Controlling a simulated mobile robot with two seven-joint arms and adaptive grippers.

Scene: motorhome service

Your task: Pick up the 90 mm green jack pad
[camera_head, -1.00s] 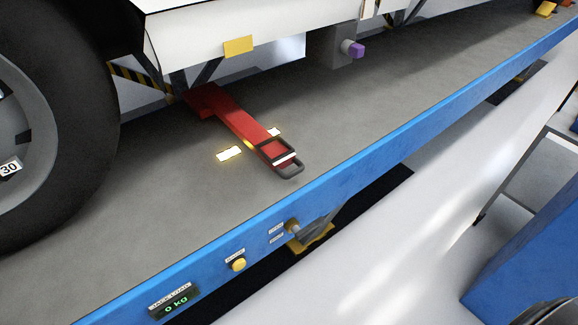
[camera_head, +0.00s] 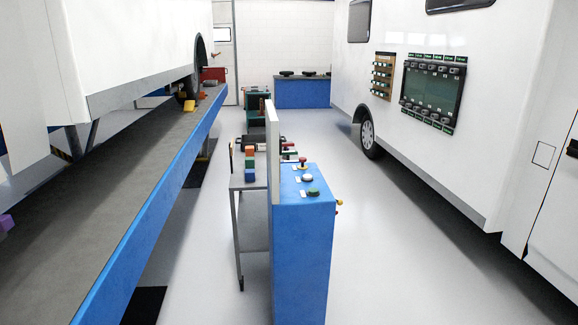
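Several small coloured blocks stand close together on a grey trolley (camera_head: 238,185) in the middle of the view. One of them looks green (camera_head: 250,163), between an orange block (camera_head: 249,151) and a blue block (camera_head: 250,175). It may be the green jack pad, but it is too small to tell its size or exact shape. Neither of my grippers is in view.
A blue control console (camera_head: 303,245) with a tall panel stands in front of the trolley and hides part of it. A blue-edged raised platform (camera_head: 150,215) runs along the left. A white motorhome (camera_head: 450,130) stands at right. The floor aisle (camera_head: 380,260) right of the console is clear.

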